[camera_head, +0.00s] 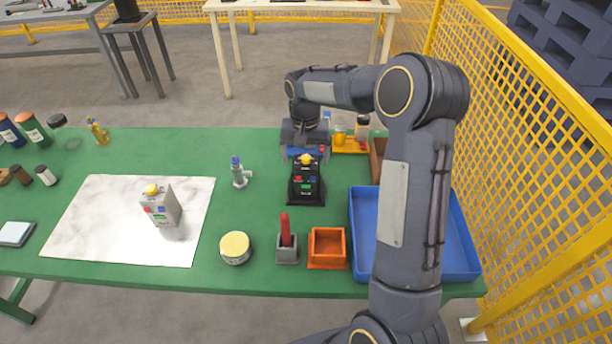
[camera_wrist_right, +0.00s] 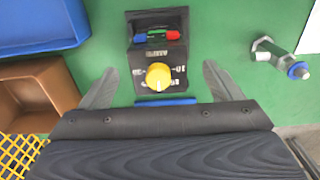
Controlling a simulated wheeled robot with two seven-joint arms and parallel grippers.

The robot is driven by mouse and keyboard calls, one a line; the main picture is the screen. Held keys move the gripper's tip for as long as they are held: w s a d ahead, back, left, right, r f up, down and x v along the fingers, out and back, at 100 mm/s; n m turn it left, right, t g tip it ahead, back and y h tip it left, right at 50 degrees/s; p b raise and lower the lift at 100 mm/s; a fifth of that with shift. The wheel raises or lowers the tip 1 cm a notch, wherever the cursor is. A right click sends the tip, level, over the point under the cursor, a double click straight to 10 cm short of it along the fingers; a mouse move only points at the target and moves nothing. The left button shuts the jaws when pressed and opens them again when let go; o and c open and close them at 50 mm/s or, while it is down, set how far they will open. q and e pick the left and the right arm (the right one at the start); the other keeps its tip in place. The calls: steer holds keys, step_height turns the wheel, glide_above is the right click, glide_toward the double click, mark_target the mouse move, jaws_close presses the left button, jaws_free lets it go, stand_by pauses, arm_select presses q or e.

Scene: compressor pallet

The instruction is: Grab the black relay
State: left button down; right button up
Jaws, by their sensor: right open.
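The black relay (camera_head: 306,185) stands upright on the green table, with a yellow knob on top and red, blue and green parts on its front. In the right wrist view the black relay (camera_wrist_right: 157,55) is seen from above, its yellow knob towards the gripper. My right gripper (camera_head: 305,152) is open just behind and above the relay. In the wrist view its two fingers (camera_wrist_right: 158,85) are spread on either side of the knob end, with gaps on both sides. My left gripper is out of view.
A grey relay (camera_head: 162,207) stands on a white marbled sheet (camera_head: 100,235). A metal fitting (camera_head: 240,172) is left of the black relay. A blue tray (camera_head: 455,262), orange box (camera_head: 327,262), red-handled item (camera_head: 286,240) and round tin (camera_head: 235,248) are nearby. Yellow mesh fence (camera_head: 550,130) borders the right.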

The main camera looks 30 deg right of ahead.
mark_target(306, 166)
step_height(306, 166, down, 4)
steer(key=shift+w+d+f+p, duration=0.1)
steer(key=shift+d+f+p, duration=0.1)
steer(key=shift+p, duration=0.2)
steer(key=shift+c, duration=0.2)
steer(key=c, duration=1.4)
steer(key=shift+o, duration=0.2)
steer(key=shift+a+r, duration=0.1)
steer(key=shift+r, duration=0.05)
